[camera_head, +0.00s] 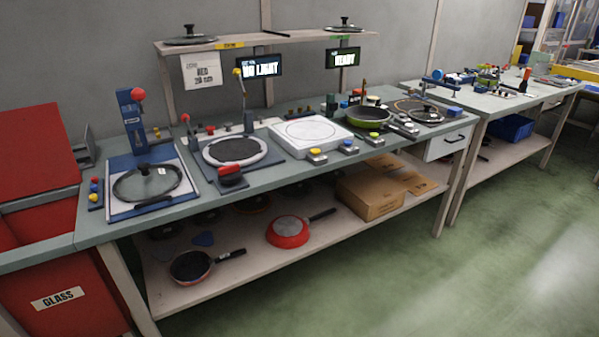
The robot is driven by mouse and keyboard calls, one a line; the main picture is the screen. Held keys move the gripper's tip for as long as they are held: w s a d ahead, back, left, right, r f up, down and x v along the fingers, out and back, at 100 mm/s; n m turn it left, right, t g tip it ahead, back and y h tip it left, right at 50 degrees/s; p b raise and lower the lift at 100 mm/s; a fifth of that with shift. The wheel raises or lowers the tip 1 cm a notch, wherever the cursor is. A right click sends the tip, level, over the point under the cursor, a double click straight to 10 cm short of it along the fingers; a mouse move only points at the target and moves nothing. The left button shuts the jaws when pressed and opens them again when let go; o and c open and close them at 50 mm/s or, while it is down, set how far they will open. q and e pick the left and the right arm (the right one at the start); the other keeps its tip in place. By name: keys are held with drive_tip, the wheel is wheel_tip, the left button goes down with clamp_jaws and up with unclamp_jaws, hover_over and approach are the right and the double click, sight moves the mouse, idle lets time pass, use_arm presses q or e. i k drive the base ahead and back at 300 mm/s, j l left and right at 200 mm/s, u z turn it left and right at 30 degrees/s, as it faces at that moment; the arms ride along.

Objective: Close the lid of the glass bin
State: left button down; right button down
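The glass bin (95,285) is a red container at the lower left of the head view, with a white label (58,299) reading GLASS. Its red lid (38,150) stands raised and tilted back above the bin, so the bin is open. Red inner surfaces (42,219) show below the lid, and a grey-green rim or ledge (40,252) runs along the front. The left edge of the picture cuts off part of the bin and lid. Neither of my grippers is in view.
A workbench (98,232) stands right beside the bin, with a glass pan lid (147,184) on a blue-edged plate at its near end. A blue press (131,120) stands behind. Pans and a cardboard box (370,196) are on the lower shelf. The green floor (400,285) in front is clear.

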sight(25, 152)
drive_tip(key=j+z, duration=0.2)
drive_tip(key=j, duration=0.65)
drive_tip(key=j+z, duration=0.15)
drive_tip(key=j, duration=0.7)
drive_tip(key=k+j+z, duration=0.25)
drive_tip(key=j, duration=0.35)
drive_tip(key=k+j+z, duration=0.2)
drive_tip(key=k+j, duration=0.15)
drive_tip(key=j, duration=0.15)
drive_tip(key=k+j+z, duration=0.25)
drive_tip(key=j, duration=0.25)
drive_tip(key=k+j+z, duration=0.35)
drive_tip(key=k+j, duration=0.25)
drive_tip(key=j, duration=0.15)
drive_tip(key=k+j+z, duration=0.35)
drive_tip(key=k+j, duration=0.25)
drive_tip(key=k, duration=0.1)
